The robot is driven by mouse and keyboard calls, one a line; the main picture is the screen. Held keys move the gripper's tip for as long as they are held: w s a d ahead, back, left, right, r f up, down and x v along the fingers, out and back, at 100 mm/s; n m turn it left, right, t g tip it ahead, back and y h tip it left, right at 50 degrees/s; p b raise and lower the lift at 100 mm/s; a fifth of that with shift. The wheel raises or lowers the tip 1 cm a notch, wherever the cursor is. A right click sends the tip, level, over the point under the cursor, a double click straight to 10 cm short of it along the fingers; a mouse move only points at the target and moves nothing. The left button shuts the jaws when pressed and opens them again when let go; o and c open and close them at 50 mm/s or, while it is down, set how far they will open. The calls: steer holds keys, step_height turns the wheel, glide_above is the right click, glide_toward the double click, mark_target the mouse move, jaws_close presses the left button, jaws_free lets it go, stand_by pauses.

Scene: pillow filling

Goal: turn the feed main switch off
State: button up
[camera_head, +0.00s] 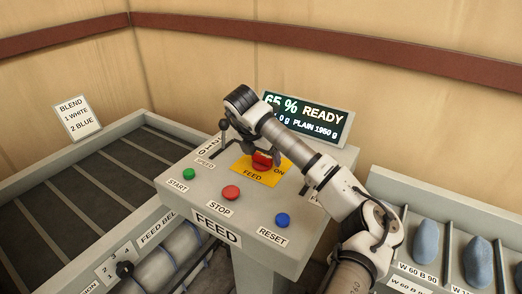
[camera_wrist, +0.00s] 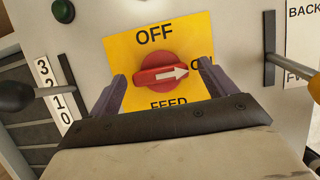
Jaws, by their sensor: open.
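The feed main switch is a red rotary knob (camera_wrist: 160,74) on a yellow plate (camera_wrist: 130,48) marked OFF, ON and FEED. Its white arrow points right, toward the ON label. In the head view the red knob (camera_head: 262,160) shows partly below my arm, on the yellow plate (camera_head: 254,174). My gripper (camera_wrist: 160,88) is open, with one finger on each side of the knob in the wrist view. I cannot tell whether the fingers touch it. In the head view the fingers are mostly hidden by my arm.
The console carries a green START button (camera_head: 188,174), a red STOP button (camera_head: 231,193) and a blue RESET button (camera_head: 283,220). A speed lever (camera_head: 224,132) stands close left of my gripper. A display (camera_head: 318,120) reads 65 % READY. A BACK lever (camera_wrist: 272,60) is at right.

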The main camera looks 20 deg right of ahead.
steer(key=shift+f, duration=0.1)
steer(key=c, duration=1)
